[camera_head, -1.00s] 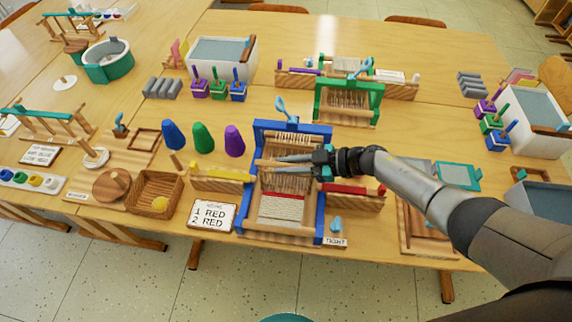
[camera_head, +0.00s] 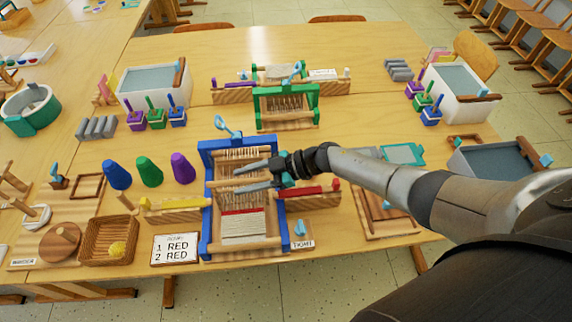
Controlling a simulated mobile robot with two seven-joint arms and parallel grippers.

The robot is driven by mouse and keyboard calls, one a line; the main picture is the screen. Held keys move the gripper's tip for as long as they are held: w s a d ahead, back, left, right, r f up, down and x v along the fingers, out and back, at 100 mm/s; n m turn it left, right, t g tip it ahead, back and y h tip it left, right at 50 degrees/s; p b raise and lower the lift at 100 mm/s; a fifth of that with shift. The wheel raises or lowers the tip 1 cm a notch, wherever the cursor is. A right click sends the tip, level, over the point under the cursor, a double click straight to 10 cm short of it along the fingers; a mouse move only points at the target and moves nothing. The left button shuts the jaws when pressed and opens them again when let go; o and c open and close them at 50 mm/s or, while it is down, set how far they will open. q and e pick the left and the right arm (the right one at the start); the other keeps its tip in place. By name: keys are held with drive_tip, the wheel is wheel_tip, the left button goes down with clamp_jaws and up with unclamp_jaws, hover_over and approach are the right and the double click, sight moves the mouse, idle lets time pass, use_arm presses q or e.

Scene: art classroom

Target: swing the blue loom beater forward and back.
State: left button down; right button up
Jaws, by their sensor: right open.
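The blue loom (camera_head: 206,219) stands at the front of the table, with pale warp threads and a red and white woven band (camera_head: 243,226) at its near end. A wooden beater bar with a comb-like reed (camera_head: 232,172) lies across its middle. My right gripper (camera_head: 238,180) comes in from the right and is over the loom. Its two grey fingers are apart and point left, one on each side of the wooden bar as seen from above. I cannot tell whether they touch it. My left gripper is not in view.
A green loom (camera_head: 286,107) stands behind the blue one. Blue, green and purple cones (camera_head: 149,171) stand to its left, near a wicker basket (camera_head: 108,240). A card (camera_head: 175,248) reads 1 RED, 2 RED.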

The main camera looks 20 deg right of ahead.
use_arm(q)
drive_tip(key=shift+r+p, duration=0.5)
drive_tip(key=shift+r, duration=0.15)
use_arm(e)
drive_tip(key=v, duration=1.3)
drive_tip(key=shift+s+d, duration=0.15)
drive_tip(key=shift+s, duration=0.05)
drive_tip(key=shift+r, duration=0.1)
drive_tip(key=shift+c, duration=0.4)
